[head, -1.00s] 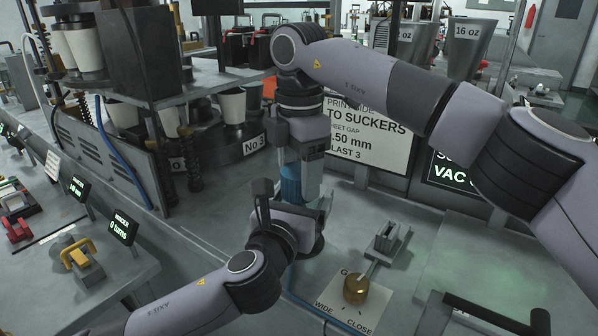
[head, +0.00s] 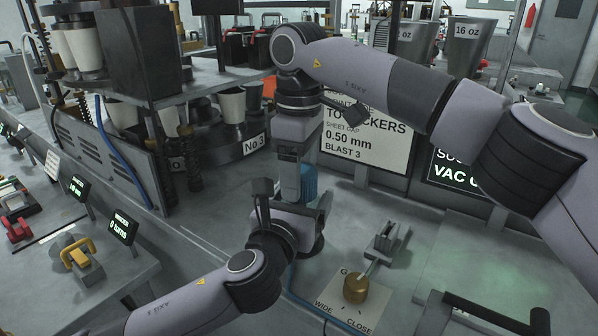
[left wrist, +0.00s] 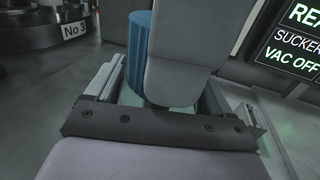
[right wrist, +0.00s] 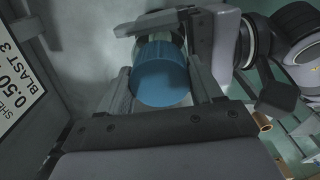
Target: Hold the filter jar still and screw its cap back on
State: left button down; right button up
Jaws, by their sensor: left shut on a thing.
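The filter jar is a clear jar with a ribbed blue cap (head: 309,183). It stands upright near the middle of the head view, largely hidden by my grippers. My left gripper (head: 290,205) is shut on the jar's clear body, low down; the jar (left wrist: 130,96) shows between its fingers in the left wrist view. My right gripper (head: 291,185) points down from above. In the right wrist view the blue cap (right wrist: 162,75) sits between its two fingers, at the jar's top. I cannot tell whether those fingers press on the cap.
A gap dial with a brass knob (head: 355,288) lies on the bench in front. A sign board (head: 365,140) stands behind the jar. The machine table with paper cups (head: 232,106) is to the left. Bare grey bench (head: 490,260) lies to the right.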

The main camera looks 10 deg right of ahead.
jog(key=shift+o, duration=1.4)
jog(key=shift+r, duration=2.3)
